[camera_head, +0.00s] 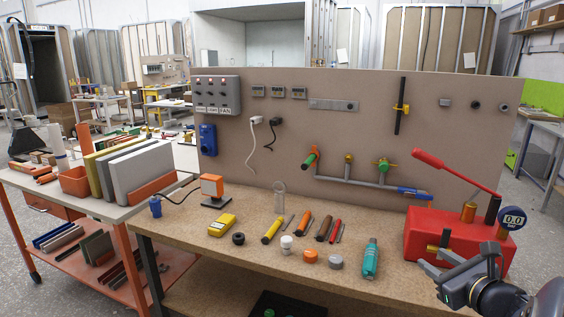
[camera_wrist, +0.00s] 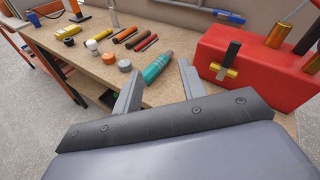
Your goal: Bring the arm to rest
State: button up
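My gripper (camera_head: 431,268) is at the lower right of the head view, in front of the red pump box (camera_head: 428,232) and near the bench's front edge. In the wrist view my gripper (camera_wrist: 158,88) shows two grey fingers spread apart with nothing between them. In the head view the teal bottle (camera_head: 370,258) is left of my gripper. The red pump box (camera_wrist: 250,62) is to the right of the fingers in the wrist view.
The workbench (camera_head: 190,228) holds several hand tools, small round caps, a yellow meter (camera_head: 222,224) and an orange lamp (camera_head: 212,187). The pump's red lever (camera_head: 455,171) reaches up and left. An orange cart (camera_head: 75,205) stands left.

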jog(key=s+a+f+n+g+y+b, duration=0.1)
jog(key=s+a+f+n+g+y, duration=0.2)
jog(key=a+f+n, duration=0.5)
jog(key=s+a+f+n+g+y+b, duration=0.15)
jog(key=s+a+f+n+g, duration=0.3)
jog(key=a, duration=0.55)
jog(key=s+a+f+n+g+h+b, duration=0.2)
jog(key=s+f+n, duration=0.4)
jog(key=n, duration=0.3)
jog(key=s+a+f+n+g+h+b, duration=0.1)
jog(key=s+f+n+g+h+b, duration=0.1)
jog(key=s+f+n, duration=0.4)
jog(key=shift+s+a+f+n+g+h, duration=0.3)
jog(key=shift+s+n+g+h, duration=0.75)
jog(key=shift+n, duration=1)
jog(key=shift+s+r, duration=0.1)
